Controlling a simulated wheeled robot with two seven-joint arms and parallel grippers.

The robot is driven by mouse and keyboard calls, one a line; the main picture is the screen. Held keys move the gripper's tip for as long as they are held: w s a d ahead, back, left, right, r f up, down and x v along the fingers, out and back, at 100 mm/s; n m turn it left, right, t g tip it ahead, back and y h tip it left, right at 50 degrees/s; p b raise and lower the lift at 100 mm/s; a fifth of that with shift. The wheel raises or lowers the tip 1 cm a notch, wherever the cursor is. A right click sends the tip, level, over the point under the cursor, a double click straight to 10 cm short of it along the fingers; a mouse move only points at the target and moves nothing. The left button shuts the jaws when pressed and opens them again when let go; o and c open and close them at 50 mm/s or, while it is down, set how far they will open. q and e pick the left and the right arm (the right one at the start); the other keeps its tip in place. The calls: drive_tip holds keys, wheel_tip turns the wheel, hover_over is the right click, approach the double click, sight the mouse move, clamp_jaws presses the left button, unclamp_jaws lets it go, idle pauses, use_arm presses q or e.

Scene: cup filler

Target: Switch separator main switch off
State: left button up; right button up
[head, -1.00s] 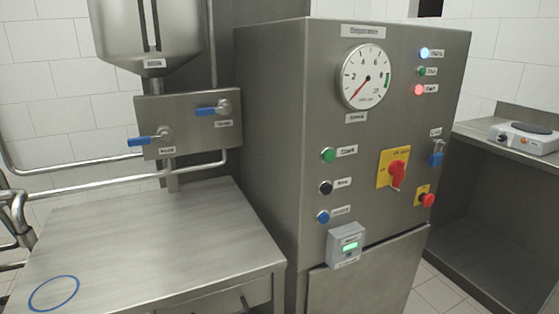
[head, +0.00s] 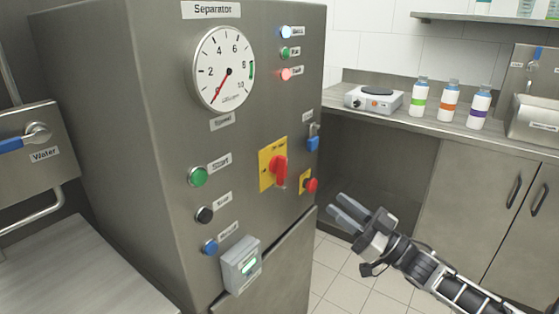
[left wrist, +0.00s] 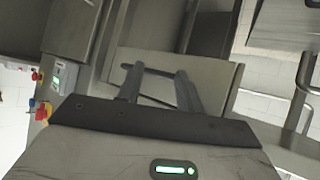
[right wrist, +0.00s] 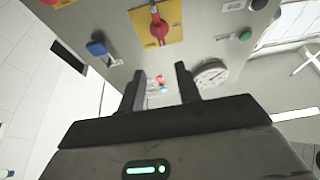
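The separator main switch (head: 279,169) is a red rotary handle on a yellow plate on the grey separator cabinet (head: 140,120). Its handle stands roughly upright. The switch also shows at the top of the right wrist view (right wrist: 159,26). My right gripper (head: 338,206) is open and empty, right of and below the switch, apart from the cabinet. Its two spread fingers show in the right wrist view (right wrist: 162,85). My left gripper (left wrist: 158,78) is open and empty in the left wrist view, and is outside the head view.
A red emergency button (head: 311,185) and a blue padlock (head: 313,143) sit close right of the switch. A grey display box (head: 241,265) juts out below.

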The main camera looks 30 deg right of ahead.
sight(287, 166)
drive_tip(key=p+x, duration=0.1)
drive_tip(key=x, duration=1.4)
drive_tip(key=shift+a+p, duration=0.1)
drive_tip(key=shift+p, duration=0.25)
clamp_jaws()
